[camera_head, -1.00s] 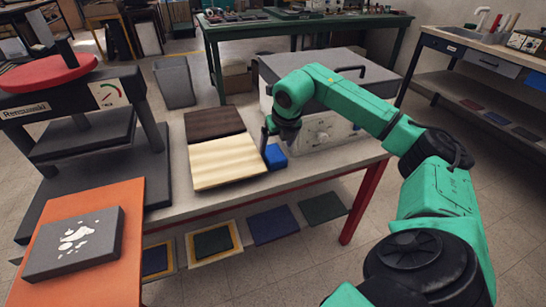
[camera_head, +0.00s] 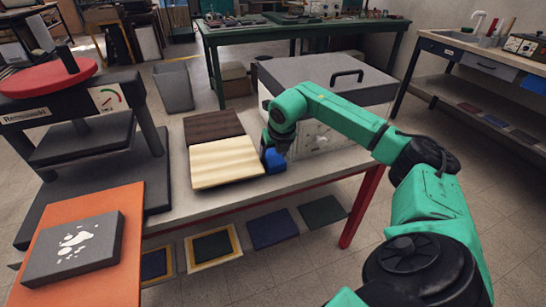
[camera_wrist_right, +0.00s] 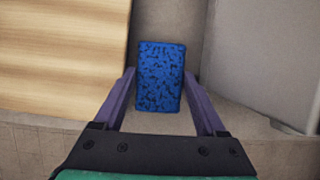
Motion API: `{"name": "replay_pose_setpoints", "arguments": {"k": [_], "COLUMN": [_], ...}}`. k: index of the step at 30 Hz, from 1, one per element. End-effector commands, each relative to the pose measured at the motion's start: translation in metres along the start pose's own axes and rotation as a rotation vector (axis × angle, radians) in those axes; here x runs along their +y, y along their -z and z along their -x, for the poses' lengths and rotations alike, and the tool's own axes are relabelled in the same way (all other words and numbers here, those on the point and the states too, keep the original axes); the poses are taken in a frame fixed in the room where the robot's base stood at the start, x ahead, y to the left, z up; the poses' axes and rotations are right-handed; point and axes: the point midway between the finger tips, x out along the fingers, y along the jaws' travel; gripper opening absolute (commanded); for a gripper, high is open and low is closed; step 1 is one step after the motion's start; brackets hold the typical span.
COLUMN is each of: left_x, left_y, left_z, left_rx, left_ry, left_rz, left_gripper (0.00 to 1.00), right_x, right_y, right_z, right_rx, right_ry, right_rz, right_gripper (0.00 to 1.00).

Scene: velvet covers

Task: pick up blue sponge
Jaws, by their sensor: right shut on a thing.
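The blue sponge (camera_head: 274,161) is at the front of the light table, just right of the pale wooden board (camera_head: 222,163). In the right wrist view the sponge (camera_wrist_right: 161,76) is a speckled blue block lying between the two purple fingers. My right gripper (camera_wrist_right: 161,98) is shut on it, with one finger along each side. In the head view my green right arm reaches in from the right, and the gripper (camera_head: 273,143) comes down on the sponge, hiding part of it. I cannot tell whether the sponge is lifted. My left gripper is not in view.
A grey-lidded white box (camera_head: 330,80) stands close right of the sponge. A dark brown board (camera_head: 213,126) lies behind the pale one. A press with a red wheel (camera_head: 48,76) stands at left, near an orange board (camera_head: 90,264) with a grey block (camera_head: 75,245).

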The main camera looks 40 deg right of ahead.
Motion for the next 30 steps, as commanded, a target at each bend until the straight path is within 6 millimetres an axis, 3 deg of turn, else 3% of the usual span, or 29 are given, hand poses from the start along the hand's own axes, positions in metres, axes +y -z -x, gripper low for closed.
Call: {"name": "replay_pose_setpoints", "arguments": {"k": [5,8,15,21,30], "left_x": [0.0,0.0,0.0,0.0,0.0], "left_y": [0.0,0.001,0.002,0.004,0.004], "left_z": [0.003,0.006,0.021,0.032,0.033], "left_rx": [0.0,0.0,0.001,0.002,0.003], "left_ry": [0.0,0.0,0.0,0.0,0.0], "left_rz": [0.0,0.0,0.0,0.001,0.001], "left_gripper": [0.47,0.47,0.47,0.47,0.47], "right_x": [0.0,0.001,0.001,0.001,0.0], "right_y": [-0.011,-0.021,-0.053,-0.071,-0.076], "right_z": [0.024,0.048,0.125,0.17,0.183], "right_rx": [-0.005,-0.006,-0.008,-0.004,0.0], "right_ry": [-0.002,-0.003,-0.006,-0.003,0.0], "right_rz": [-0.002,-0.001,-0.002,-0.001,0.0], "right_gripper": [0.21,0.21,0.21,0.21,0.21]}}
